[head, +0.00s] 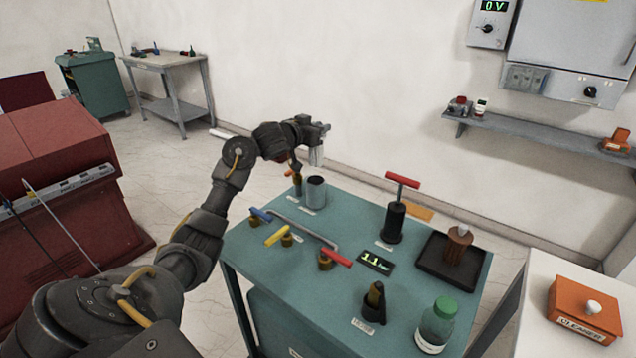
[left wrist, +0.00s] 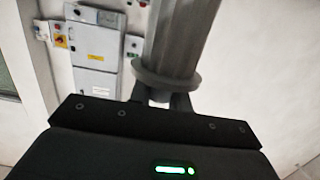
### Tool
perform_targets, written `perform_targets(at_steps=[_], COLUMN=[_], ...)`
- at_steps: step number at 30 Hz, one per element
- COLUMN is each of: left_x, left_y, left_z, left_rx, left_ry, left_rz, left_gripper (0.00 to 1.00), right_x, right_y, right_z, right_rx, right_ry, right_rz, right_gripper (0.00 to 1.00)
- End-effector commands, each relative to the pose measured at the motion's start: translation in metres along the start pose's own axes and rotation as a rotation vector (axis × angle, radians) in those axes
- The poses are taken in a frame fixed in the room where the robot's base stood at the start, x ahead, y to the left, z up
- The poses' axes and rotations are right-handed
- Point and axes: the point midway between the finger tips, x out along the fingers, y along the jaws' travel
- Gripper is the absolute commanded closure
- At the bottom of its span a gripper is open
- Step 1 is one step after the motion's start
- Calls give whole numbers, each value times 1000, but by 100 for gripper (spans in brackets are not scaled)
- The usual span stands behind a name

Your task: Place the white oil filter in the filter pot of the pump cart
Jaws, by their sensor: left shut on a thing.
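My left gripper (head: 318,131) is shut on the white oil filter (head: 316,156), which hangs roughly upright below the jaws. In the left wrist view the filter (left wrist: 184,35) is a ribbed, greyish cylinder with a wider flange at the end by the fingers. The filter pot (head: 315,191) is an open grey cylinder at the far left corner of the teal pump cart (head: 350,212). In the head view the filter shows just above the pot's mouth, with a small gap between them. Exact alignment in depth is hard to tell. My right gripper is not in view.
Blue (head: 261,215), yellow (head: 277,236) and red (head: 337,257) valve handles stand near the pot. A black pump with a red T-handle (head: 402,180), a dark tray (head: 432,268) and a green-capped bottle (head: 437,325) occupy the right. A wall is behind the cart.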

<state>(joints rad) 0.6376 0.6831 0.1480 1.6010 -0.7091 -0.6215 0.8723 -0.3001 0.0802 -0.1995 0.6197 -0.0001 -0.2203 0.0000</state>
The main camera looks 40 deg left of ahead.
Motion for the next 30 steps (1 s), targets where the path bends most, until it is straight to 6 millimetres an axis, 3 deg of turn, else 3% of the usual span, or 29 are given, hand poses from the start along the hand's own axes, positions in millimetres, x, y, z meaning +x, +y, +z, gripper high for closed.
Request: perform_targets(at_steps=[1,3,9,13,22,30], left_x=[2,5,12,15,16,21], left_y=[1,1,1,1,1,0], left_z=[19,37,83,98,108,140], left_rx=[-4,-3,-2,-1,0,-1], left_ry=[-7,-5,-4,-1,-1,0], left_rz=[2,1,1,0,1,-1], left_gripper=[100,100,100,100,100,100], right_x=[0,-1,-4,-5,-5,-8], right_y=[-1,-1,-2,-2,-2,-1], right_z=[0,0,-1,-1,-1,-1], right_rx=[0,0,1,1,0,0], right_ry=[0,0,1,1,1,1], right_rz=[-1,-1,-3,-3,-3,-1], right_gripper=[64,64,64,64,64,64])
